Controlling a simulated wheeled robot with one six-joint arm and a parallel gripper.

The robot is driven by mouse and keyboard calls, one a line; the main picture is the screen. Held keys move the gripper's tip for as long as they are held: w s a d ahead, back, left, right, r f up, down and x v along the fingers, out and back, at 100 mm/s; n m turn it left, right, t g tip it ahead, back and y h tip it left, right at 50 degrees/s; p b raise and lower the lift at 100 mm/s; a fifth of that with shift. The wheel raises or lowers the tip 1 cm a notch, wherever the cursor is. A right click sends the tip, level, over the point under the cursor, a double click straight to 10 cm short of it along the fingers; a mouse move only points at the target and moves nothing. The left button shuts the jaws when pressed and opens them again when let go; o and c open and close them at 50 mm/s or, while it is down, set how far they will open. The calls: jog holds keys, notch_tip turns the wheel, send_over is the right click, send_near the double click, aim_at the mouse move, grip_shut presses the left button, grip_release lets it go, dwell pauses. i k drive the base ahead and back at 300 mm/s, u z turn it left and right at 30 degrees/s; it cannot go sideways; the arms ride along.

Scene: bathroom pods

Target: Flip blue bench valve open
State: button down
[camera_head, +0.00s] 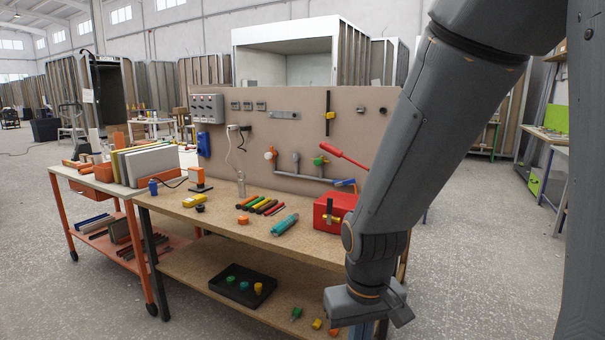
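The blue bench valve (345,182) shows as a small blue lever at the right end of a grey pipe (310,178) on the bench's back panel. The lever lies roughly along the pipe, tilted slightly; its far end is close to my arm's outline. My gripper (367,308) hangs low at the bottom of the view, in front of the bench's right front corner, below and well apart from the valve. I see its body, but its fingertips are not clear, so its opening cannot be told.
A long red lever (343,154) and a green valve (320,160) sit above the pipe. A red box (334,210) stands on the bench (225,222) below the blue valve. Pens and a teal tool (285,224) lie further left. Open floor lies to the right.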

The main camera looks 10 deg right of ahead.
aim_at(345, 183)
jog(key=u, duration=0.4)
jog(key=i, duration=1)
jog(key=z, duration=0.9)
